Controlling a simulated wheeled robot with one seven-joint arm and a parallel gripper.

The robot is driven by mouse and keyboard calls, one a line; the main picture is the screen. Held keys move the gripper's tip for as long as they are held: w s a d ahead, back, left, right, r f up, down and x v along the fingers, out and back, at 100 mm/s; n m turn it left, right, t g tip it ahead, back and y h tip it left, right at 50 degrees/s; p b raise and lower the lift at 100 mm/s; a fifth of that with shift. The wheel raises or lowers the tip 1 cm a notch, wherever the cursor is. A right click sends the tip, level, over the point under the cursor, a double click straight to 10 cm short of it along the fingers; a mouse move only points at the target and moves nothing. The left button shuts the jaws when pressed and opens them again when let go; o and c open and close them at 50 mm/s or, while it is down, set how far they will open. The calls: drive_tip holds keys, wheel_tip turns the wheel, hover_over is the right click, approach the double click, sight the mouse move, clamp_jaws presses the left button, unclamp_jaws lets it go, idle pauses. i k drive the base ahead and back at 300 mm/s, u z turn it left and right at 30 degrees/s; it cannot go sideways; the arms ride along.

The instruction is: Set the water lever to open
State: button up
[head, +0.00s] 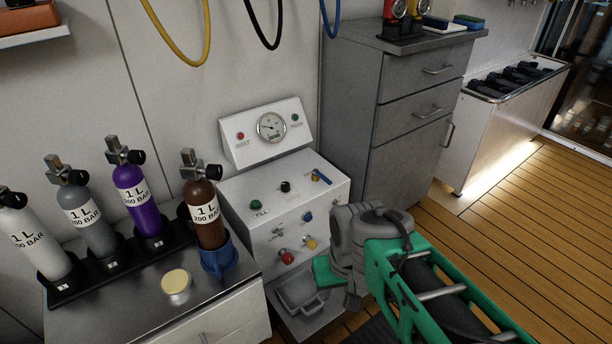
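The white fill panel (240,190) stands in the middle, with a sloped gauge face behind a flat top. A small blue lever (321,177) sits at the right of the flat top; it looks like the water lever, but its label is too small to read. It lies slanted, and I cannot tell whether that is open or closed. My gripper (324,272) shows only as a green part low in front of the panel, at the end of my grey and green arm. It is below the blue lever and apart from it. Its fingers are mostly hidden.
A brown cylinder (206,222) stands in a blue holder (219,262) left of the panel. Several other cylinders stand in a black rack (115,262). Green and black knobs (285,186) sit near the lever. A grey drawer cabinet (400,110) stands close behind on the right.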

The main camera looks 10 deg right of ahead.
sight(316, 171)
drive_tip(key=u, duration=2)
drive_tip(key=k, duration=0.95)
drive_tip(key=z, duration=1.1)
drive_tip(key=i, duration=1.05)
